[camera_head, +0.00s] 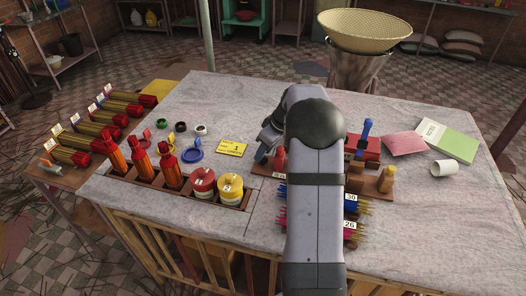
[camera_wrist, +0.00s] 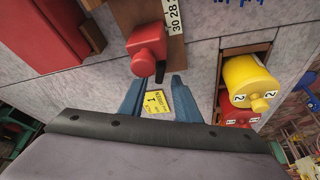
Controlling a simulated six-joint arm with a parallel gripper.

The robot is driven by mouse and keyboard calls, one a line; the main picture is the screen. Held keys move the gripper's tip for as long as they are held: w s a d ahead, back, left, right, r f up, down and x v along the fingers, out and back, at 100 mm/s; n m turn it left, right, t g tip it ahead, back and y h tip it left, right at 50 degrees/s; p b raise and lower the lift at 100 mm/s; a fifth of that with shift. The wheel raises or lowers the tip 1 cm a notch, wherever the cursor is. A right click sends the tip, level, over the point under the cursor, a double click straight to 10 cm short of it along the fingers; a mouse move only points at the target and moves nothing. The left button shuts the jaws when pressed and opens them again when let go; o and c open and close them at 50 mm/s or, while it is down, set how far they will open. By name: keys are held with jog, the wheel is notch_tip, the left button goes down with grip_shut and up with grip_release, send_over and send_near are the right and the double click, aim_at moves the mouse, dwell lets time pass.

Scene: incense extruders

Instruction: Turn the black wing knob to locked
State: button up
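In the wrist view a small black piece (camera_wrist: 160,72), which looks like the black wing knob, sticks out from a red block (camera_wrist: 146,46) on a wooden board (camera_wrist: 135,12). My gripper (camera_wrist: 158,84) is open, with its two blue fingers apart and the tips close to the black piece, one towards each side. I cannot tell whether they touch it. In the head view the red block (camera_head: 280,158) shows beside my arm, the black piece is hidden, and a blue finger of my gripper (camera_head: 262,152) shows just left of it. The knob's lock position cannot be read.
A number scale (camera_wrist: 174,15) lies along the board beside the red block. A yellow card (camera_head: 232,147) lies flat to the left. Red and yellow numbered cylinders (camera_head: 231,187) sit in a recess at the front. A blue-handled part (camera_head: 364,138) stands right of my arm.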

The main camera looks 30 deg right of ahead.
jog(key=shift+x, duration=0.8)
grip_shut()
